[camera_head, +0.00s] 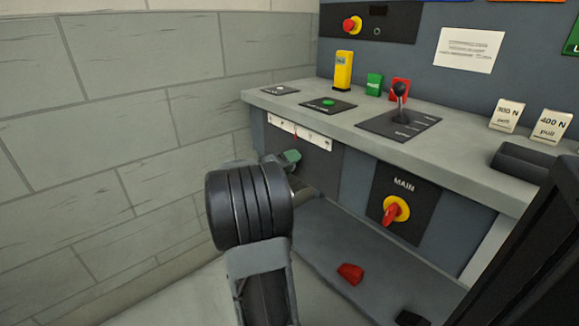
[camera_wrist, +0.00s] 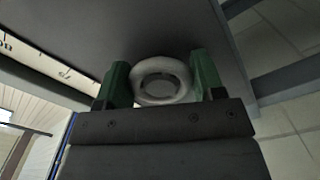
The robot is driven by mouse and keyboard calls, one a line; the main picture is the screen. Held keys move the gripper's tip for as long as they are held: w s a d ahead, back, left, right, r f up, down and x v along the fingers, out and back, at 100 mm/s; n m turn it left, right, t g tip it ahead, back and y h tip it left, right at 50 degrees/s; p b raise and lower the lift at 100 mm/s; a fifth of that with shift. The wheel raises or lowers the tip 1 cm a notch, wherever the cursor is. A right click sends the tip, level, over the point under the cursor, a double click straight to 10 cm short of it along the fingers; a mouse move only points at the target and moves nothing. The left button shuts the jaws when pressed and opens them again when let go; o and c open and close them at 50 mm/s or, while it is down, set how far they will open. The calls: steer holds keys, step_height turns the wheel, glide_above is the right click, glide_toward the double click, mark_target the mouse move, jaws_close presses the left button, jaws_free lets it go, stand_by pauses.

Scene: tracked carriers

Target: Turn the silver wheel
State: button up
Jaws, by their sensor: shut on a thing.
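The silver wheel (camera_wrist: 161,80) is a round, pale grey ring with a darker centre, on a dark grey panel in the wrist view. My gripper (camera_wrist: 161,84) has its green fingers on either side of the wheel and is shut on it. In the head view my gripper (camera_head: 291,157) reaches the front panel under the counter, below the white scale strip. My own arm hides the wheel in that view.
The grey counter (camera_head: 440,165) overhangs the panel. A white scale strip (camera_head: 299,132) is just above my gripper. A red-yellow MAIN switch (camera_head: 396,211) is to the right. A red block (camera_head: 350,273) lies on the lower ledge. A stone wall (camera_head: 120,110) stands to the left.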

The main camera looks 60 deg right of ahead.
steer(key=shift+m, duration=0.5)
steer(key=o, duration=0.9)
steer(key=p+v, duration=0.3)
steer(key=v, duration=1)
steer(key=shift+w+a, duration=0.2)
steer(key=shift+a, duration=0.15)
